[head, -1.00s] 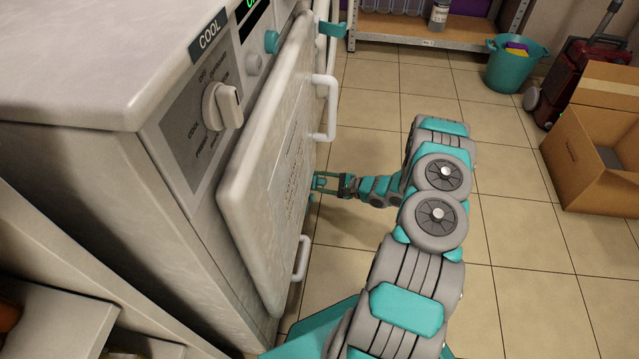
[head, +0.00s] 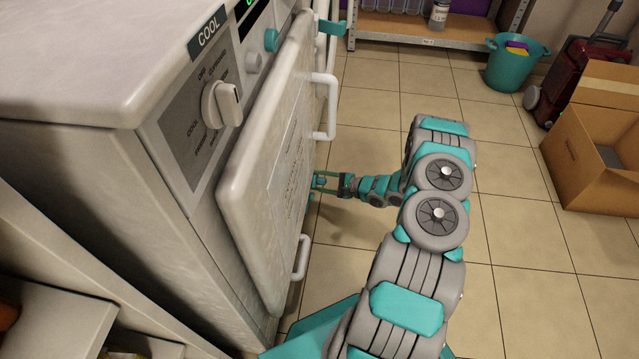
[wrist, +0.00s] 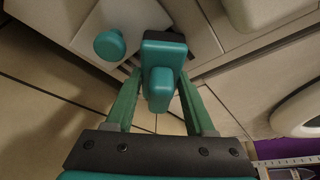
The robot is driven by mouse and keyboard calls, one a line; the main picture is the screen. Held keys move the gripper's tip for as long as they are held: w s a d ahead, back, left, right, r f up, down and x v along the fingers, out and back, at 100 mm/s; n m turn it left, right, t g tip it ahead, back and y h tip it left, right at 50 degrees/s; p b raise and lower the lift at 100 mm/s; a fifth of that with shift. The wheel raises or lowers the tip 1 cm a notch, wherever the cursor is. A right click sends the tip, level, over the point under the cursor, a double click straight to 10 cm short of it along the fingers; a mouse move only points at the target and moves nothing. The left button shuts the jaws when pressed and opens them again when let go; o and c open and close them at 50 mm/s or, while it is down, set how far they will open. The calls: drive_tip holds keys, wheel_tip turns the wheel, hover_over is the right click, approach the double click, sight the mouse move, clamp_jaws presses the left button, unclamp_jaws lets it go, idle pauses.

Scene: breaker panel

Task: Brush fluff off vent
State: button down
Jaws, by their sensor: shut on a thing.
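My gripper (wrist: 160,80) is shut on a teal brush (wrist: 160,92) with a dark edge at its head, seen between the two fingers in the wrist view. The brush head is against or close to a pale panel with dark slots (wrist: 118,72), which looks like the vent; I cannot tell if they touch. In the head view my gripper (head: 322,181) is low at the front of the white machine (head: 200,255), beyond its raised-edge panel. The brush and vent are mostly hidden there. No fluff can be made out.
A round teal knob (wrist: 110,45) sits just left of the brush. White handles (head: 326,108) stick out from the machine's front. A cardboard box (head: 597,150) and teal bucket (head: 515,65) stand at the right. Tiled floor beside my arm is clear.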

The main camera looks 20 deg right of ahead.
drive_tip(key=shift+a+r, duration=0.1)
drive_tip(key=shift+r, duration=0.05)
drive_tip(key=shift+s+d+b, duration=0.1)
drive_tip(key=shift+s+d, duration=0.45)
drive_tip(key=shift+d, duration=0.3)
drive_tip(key=shift+s+d+b, duration=0.1)
drive_tip(key=shift+s+d, duration=0.4)
drive_tip(key=shift+d, duration=0.3)
drive_tip(key=shift+s+d+b, duration=0.1)
drive_tip(key=shift+s+d, duration=0.45)
drive_tip(key=shift+d, duration=0.3)
drive_tip(key=shift+s+d, duration=0.45)
drive_tip(key=shift+d, duration=0.2)
drive_tip(key=shift+s+d, duration=0.4)
drive_tip(key=shift+d, duration=0.2)
